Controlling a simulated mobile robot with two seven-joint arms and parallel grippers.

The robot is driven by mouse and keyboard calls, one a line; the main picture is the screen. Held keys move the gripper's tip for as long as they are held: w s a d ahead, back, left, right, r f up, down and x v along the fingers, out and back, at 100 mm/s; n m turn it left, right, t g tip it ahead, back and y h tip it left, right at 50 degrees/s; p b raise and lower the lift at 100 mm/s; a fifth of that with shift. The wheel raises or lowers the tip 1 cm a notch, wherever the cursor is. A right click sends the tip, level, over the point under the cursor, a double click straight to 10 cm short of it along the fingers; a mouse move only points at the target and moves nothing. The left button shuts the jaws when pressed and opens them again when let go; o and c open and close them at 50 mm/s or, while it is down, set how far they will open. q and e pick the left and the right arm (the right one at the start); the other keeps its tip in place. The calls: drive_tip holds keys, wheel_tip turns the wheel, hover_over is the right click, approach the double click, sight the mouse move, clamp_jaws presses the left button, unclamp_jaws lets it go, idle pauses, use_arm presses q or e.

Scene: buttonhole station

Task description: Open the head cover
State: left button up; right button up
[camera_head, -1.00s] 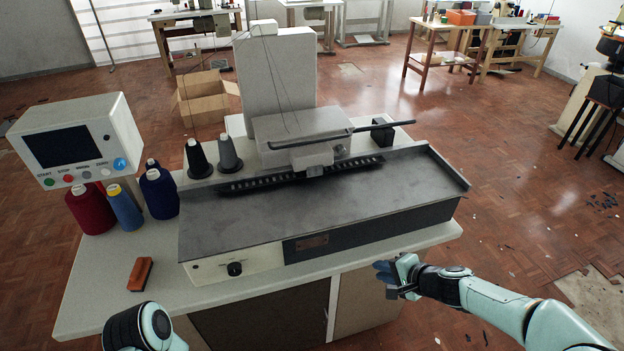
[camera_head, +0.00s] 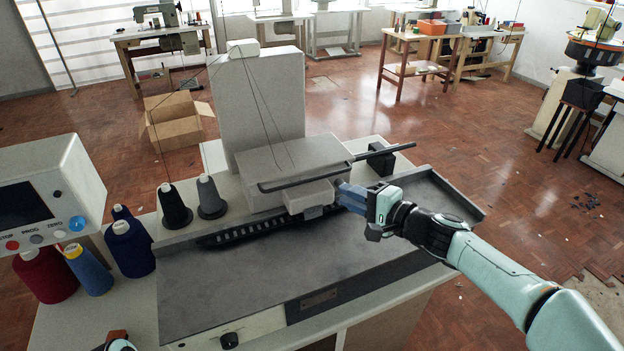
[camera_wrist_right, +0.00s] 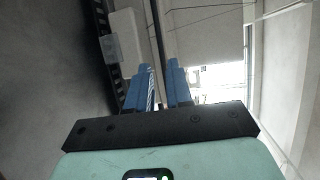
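The sewing head (camera_head: 290,165) is a pale grey box on the buttonhole machine, with a smaller pale block (camera_head: 310,197) at its front. I cannot tell exactly which part is the head cover; no opened panel shows. A dark rod (camera_head: 300,178) runs across the head and out to the right. My right gripper (camera_head: 346,196) is just right of the front block. In the right wrist view its blue fingers (camera_wrist_right: 158,84) are apart, with nothing held between them. The dark rod (camera_wrist_right: 156,28) shows beyond the gap. My left gripper is out of view; only a bit of that arm shows.
The dark metal bed plate (camera_head: 260,270) lies in front of the head. Grey and black thread cones (camera_head: 209,195) stand left of the head. A control panel (camera_head: 45,200) and coloured cones (camera_head: 128,248) are farther left. A black block (camera_head: 381,160) sits behind the rod.

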sight(315, 193)
drive_tip(key=p+x, duration=0.2)
drive_tip(key=x, duration=0.9)
clamp_jaws()
idle(1.1)
